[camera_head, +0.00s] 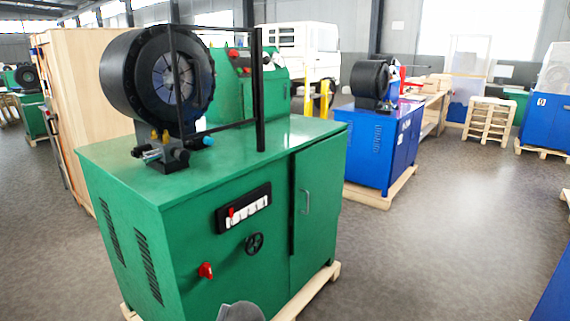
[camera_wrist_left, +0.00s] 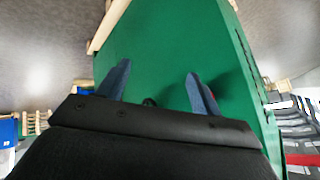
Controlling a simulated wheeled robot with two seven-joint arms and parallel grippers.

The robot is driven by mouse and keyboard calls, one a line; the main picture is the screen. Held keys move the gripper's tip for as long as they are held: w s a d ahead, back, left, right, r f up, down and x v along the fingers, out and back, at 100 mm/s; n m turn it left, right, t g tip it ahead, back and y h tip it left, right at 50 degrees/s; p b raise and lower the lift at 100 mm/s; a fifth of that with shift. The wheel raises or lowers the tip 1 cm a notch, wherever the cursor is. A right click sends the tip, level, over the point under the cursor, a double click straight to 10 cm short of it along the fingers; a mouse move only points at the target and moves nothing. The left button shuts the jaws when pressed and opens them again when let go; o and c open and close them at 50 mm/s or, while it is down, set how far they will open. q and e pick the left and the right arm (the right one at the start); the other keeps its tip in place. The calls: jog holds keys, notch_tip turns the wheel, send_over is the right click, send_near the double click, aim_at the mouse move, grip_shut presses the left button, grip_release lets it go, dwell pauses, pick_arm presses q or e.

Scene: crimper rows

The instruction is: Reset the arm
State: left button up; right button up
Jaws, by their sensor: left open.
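My left gripper (camera_wrist_left: 158,88) shows in the left wrist view with its two blue-grey fingers spread apart and nothing between them. The green side of a machine cabinet (camera_wrist_left: 172,50) lies beyond the fingers. In the head view a green crimping machine (camera_head: 240,245) stands close in front of me, with a black round crimping head (camera_head: 150,80) on top. A grey rounded part, likely of my own arm, shows at the bottom edge. My right gripper is not in either view.
A blue machine (camera_head: 375,150) stands behind. A tall wooden crate (camera_head: 75,85) is at left. The floor (camera_head: 460,230) at right is clear.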

pick_arm(q)
jog(key=s+f+g+h+p, duration=0.2)
jog(key=s+f+g+p, duration=0.1)
jog(key=s, duration=1.4)
jog(key=s+a+f+g+h+p, duration=0.1)
jog(key=s+f+g+h+p, duration=0.1)
jog(key=s, duration=1.6)
notch_tip(320, 180, down, 2)
jog(key=shift+s+a+f+g+p, duration=0.1)
jog(key=shift+s+a+g+p, duration=0.1)
jog(key=shift+g+p, duration=0.25)
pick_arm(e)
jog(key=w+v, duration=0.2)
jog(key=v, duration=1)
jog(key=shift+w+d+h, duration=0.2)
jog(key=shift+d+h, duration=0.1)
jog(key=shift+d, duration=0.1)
pick_arm(q)
jog(key=shift+c, duration=0.4)
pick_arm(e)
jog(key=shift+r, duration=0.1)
